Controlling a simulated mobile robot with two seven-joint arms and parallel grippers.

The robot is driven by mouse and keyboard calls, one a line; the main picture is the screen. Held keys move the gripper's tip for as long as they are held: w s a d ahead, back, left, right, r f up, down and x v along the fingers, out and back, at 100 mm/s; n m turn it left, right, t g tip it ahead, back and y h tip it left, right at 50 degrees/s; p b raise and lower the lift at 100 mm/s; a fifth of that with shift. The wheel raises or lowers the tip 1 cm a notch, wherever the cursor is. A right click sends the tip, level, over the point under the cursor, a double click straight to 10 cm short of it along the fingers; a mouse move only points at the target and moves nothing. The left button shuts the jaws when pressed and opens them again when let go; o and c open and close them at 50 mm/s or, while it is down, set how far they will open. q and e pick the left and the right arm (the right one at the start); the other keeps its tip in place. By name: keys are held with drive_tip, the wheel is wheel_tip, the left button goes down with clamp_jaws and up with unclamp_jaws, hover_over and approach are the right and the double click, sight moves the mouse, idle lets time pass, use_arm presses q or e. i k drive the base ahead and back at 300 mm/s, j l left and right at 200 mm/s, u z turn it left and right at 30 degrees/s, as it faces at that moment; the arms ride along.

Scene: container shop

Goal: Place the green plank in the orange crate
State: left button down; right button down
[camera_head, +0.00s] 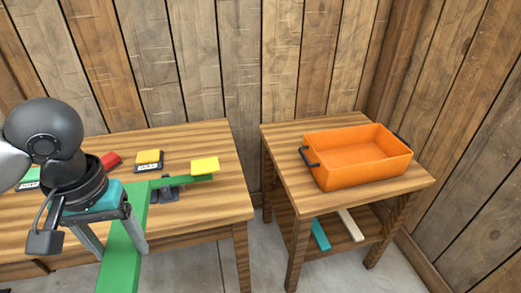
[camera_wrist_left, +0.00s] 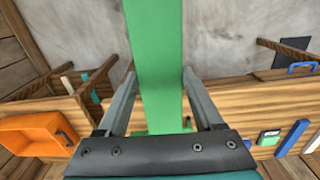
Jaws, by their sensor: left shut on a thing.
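The long green plank (camera_head: 122,262) is between the fingers of my left gripper (camera_head: 120,251), which is shut on it in front of the left table. In the left wrist view the plank (camera_wrist_left: 155,60) runs up the middle between both fingers (camera_wrist_left: 160,85). The orange crate (camera_head: 362,172) stands upright on the small right-hand table, with dark handles at its ends. Its visible inside is empty. The crate also shows at the left edge of the left wrist view (camera_wrist_left: 30,130). The plank is well to the left of the crate. My right gripper is not in view.
The left table (camera_head: 215,215) holds a yellow block (camera_head: 205,166), another yellow-topped item (camera_head: 149,160) and a red item (camera_head: 105,160). The right table (camera_head: 285,155) has a lower shelf with a teal plank (camera_head: 320,235) and a white plank (camera_head: 350,225). A gap separates the tables.

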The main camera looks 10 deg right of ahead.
sight(352, 164)
drive_tip(key=i+l+z, duration=0.35)
drive_tip(key=l, duration=0.25)
drive_tip(key=i+l+z, duration=0.35)
drive_tip(key=i+l, duration=0.15)
drive_tip(key=i+l+z, duration=0.4)
drive_tip(key=i, duration=0.25)
